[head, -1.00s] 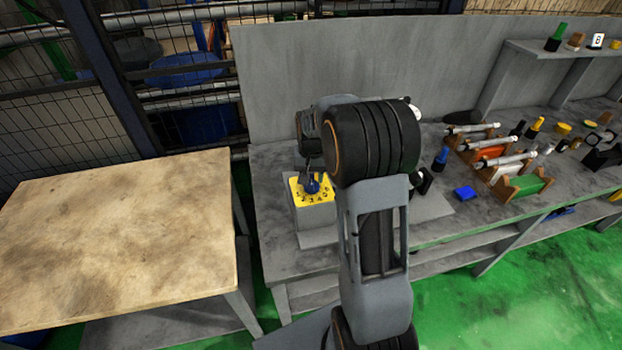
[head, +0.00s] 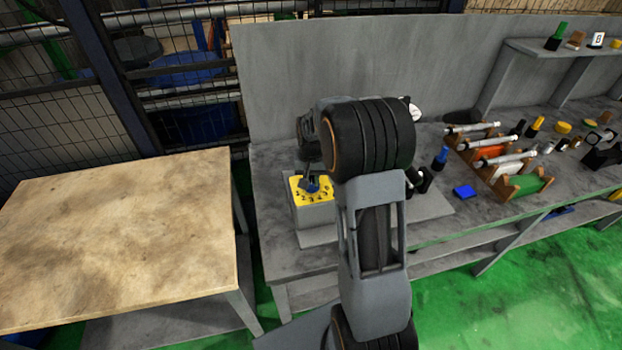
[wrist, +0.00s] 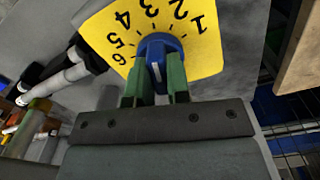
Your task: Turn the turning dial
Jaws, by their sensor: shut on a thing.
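The turning dial (wrist: 157,52) is a blue knob with a white pointer line, set on a yellow plate (wrist: 207,48) numbered 1 to 6. In the head view the dial (head: 312,186) sits on top of a grey box (head: 318,214) on the workbench. My gripper (wrist: 155,72) has green fingers, one on each side of the dial's raised grip, and is shut on it. In the head view my gripper (head: 312,172) comes down on the dial from above, and my arm hides part of the area to the right.
A grey panel (head: 330,60) stands behind. A wooden table (head: 110,240) is at the left, with a gap between.

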